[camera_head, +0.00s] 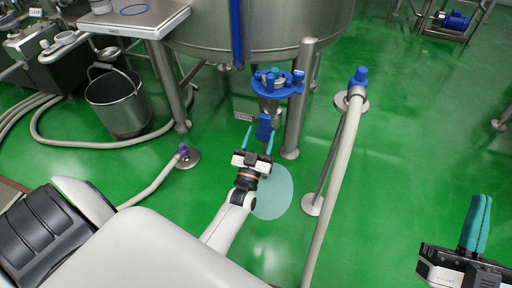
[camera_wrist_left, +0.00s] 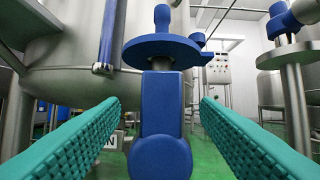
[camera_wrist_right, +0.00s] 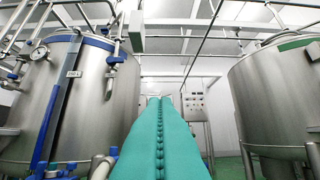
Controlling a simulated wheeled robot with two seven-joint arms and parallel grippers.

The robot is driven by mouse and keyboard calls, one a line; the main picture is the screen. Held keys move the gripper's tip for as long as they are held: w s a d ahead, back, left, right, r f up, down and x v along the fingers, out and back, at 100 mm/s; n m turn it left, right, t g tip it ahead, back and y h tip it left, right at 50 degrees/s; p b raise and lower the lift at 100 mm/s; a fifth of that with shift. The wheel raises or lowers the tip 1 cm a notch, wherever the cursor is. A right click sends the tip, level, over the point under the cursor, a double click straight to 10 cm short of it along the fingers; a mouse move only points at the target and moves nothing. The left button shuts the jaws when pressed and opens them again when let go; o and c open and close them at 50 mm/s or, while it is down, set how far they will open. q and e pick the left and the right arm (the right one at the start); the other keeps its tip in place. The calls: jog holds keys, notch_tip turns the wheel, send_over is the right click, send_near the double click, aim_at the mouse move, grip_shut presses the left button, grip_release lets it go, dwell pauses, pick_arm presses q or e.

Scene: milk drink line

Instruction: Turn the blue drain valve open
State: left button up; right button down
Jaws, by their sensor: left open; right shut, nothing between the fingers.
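The blue drain valve handle (camera_head: 264,127) hangs down under the large steel tank (camera_head: 260,28), below a round blue fitting (camera_head: 277,84). In the left wrist view the blue handle (camera_wrist_left: 160,115) is upright, with its rounded end low and near the camera. My left gripper (camera_head: 258,138) is open, its teal fingers on either side of the handle. In the left wrist view (camera_wrist_left: 160,120) gaps show between the handle and both fingers. My right gripper (camera_head: 478,222) is shut and empty at the far right, away from the valve; its closed fingers fill the middle of the right wrist view (camera_wrist_right: 160,140).
Steel tank legs (camera_head: 299,100) stand close to the valve. A hose on a stand with a blue end (camera_head: 357,80) rises to the right. A steel bucket (camera_head: 119,103) and hoses lie left. A pale puddle (camera_head: 274,195) is on the green floor.

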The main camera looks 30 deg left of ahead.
pick_arm(q)
jog(key=v, duration=0.5)
jog(key=shift+p, duration=0.3)
pick_arm(e)
jog(key=f+g, duration=0.1)
jog(key=w+f, duration=0.1)
jog(key=f+g, duration=0.1)
jog(key=shift+w+g+h, duration=0.3)
jog(key=shift+r, duration=0.1)
